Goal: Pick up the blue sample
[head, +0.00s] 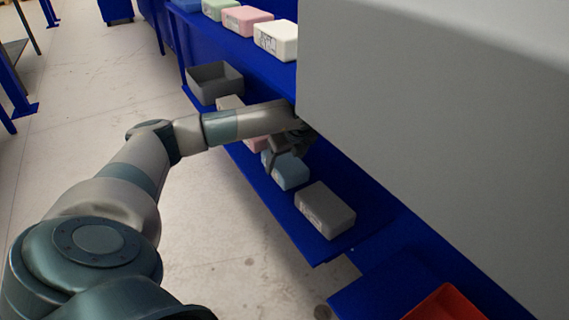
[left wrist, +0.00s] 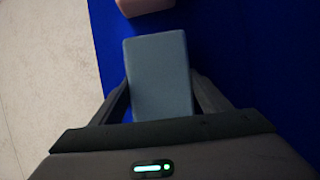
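The blue sample (head: 290,171) is a light blue block on the lower blue shelf in the head view. In the left wrist view the blue sample (left wrist: 159,75) looks dull grey-blue and lies between the two fingers. My left gripper (head: 280,152) reaches in at the blue sample from behind and above. In the left wrist view the left gripper (left wrist: 162,98) has its fingers spread on either side of the block. A narrow gap seems to show beside it, and contact is not clear. My right gripper is not in view.
A grey block (head: 325,209) sits nearer on the lower shelf (head: 285,208). A pink block (left wrist: 145,6) lies beyond the blue one. A grey open bin (head: 215,82) stands farther back. Several blocks line the upper shelf. A large grey panel (head: 440,120) covers the right side.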

